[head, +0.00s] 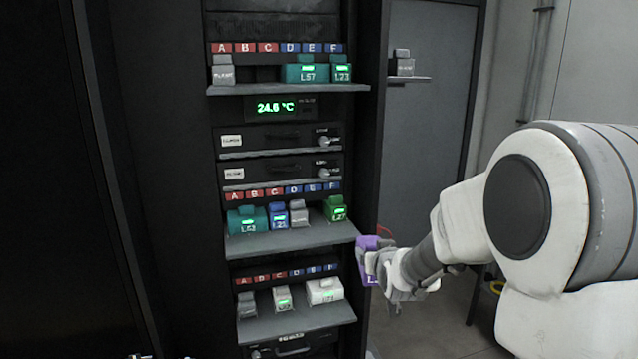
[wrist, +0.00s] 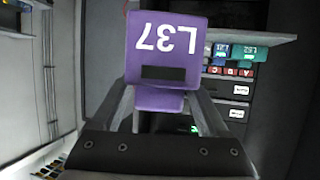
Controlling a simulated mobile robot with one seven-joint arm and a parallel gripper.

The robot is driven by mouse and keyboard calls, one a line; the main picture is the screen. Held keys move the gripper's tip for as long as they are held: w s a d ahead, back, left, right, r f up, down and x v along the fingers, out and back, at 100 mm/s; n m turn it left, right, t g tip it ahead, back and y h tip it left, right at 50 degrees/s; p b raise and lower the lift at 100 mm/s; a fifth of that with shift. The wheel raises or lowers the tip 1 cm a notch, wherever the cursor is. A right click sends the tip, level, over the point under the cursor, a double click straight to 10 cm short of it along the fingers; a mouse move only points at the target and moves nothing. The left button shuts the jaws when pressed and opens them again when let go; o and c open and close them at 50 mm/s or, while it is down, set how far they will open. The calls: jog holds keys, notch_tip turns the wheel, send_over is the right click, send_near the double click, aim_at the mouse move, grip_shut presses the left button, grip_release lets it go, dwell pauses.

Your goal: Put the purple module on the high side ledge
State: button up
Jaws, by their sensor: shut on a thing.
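The purple module (wrist: 165,45), marked L37, fills the upper middle of the wrist view, upside down there. My gripper (wrist: 160,103) is shut on it, with one finger on each side. In the head view the purple module (head: 366,262) is partly hidden by my gripper (head: 376,262), just right of the rack's middle and lower shelves. The high side ledge (head: 420,79) is at the upper right of the rack, well above my gripper. A grey module (head: 402,63) stands on its left part; the right part looks bare.
The rack's upper shelf (head: 290,89), middle shelf (head: 290,240) and lower shelf (head: 296,323) carry several modules and jut out left of my gripper. A dark rack post (head: 370,150) stands between the shelves and the ledge.

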jog(key=s+f, duration=0.4)
jog(key=f, duration=0.4)
jog(key=s+d+f, duration=0.1)
jog(key=s+f, duration=0.3)
jog(key=f, duration=0.4)
jog(key=shift+s+d+f, duration=0.2)
jog(key=shift+s+f, duration=0.15)
jog(key=shift+f, duration=0.05)
jog(key=shift+a, duration=0.15)
